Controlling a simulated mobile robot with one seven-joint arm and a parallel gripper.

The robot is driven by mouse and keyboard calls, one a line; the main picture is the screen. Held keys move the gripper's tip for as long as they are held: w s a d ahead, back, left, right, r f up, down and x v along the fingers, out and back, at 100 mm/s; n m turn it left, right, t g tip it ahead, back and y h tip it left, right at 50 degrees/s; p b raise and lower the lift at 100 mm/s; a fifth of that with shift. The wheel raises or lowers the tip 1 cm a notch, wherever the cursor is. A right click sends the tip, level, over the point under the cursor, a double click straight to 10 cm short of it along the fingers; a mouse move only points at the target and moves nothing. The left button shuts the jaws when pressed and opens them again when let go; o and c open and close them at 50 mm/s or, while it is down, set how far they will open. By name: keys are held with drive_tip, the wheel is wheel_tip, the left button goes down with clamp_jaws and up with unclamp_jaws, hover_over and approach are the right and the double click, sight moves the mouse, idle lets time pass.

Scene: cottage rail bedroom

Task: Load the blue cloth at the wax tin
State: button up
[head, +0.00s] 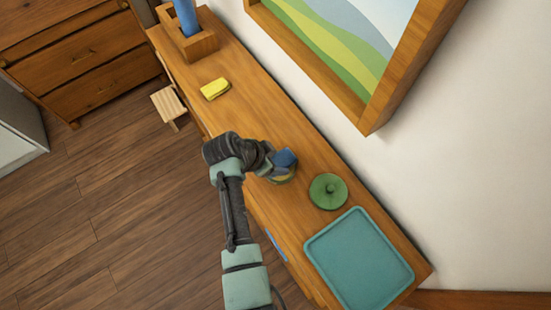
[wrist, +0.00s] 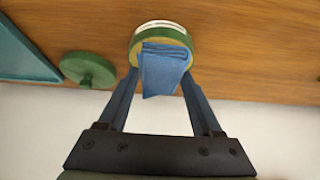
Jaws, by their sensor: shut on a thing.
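The blue cloth (head: 285,158) is folded and held in my gripper over the wax tin, and it also shows in the wrist view (wrist: 163,72). My gripper (wrist: 162,85) is shut on the cloth, one finger on each side. The wax tin (head: 284,178) is round, with a green rim and yellowish wax inside; in the wrist view the tin (wrist: 160,27) is partly hidden behind the cloth. The cloth overlaps the tin's opening, and I cannot tell whether it touches the wax. The green lid (head: 328,191) with a knob lies beside the tin.
A teal tray (head: 358,262) lies at the near end of the wooden shelf top (head: 250,122). A yellow cloth or sponge (head: 215,89) lies farther along, before a wooden box (head: 203,44) holding a blue item. A framed picture (head: 362,116) hangs on the wall beside the shelf.

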drive_tip(key=shift+f+b, duration=0.45)
drive_tip(key=shift+f, duration=0.1)
idle(1.2)
wheel_tip(320, 180, up, 7)
drive_tip(key=p, duration=0.6)
drive_tip(key=shift+r, duration=0.1)
drive_tip(key=shift+a, duration=0.1)
idle(0.9)
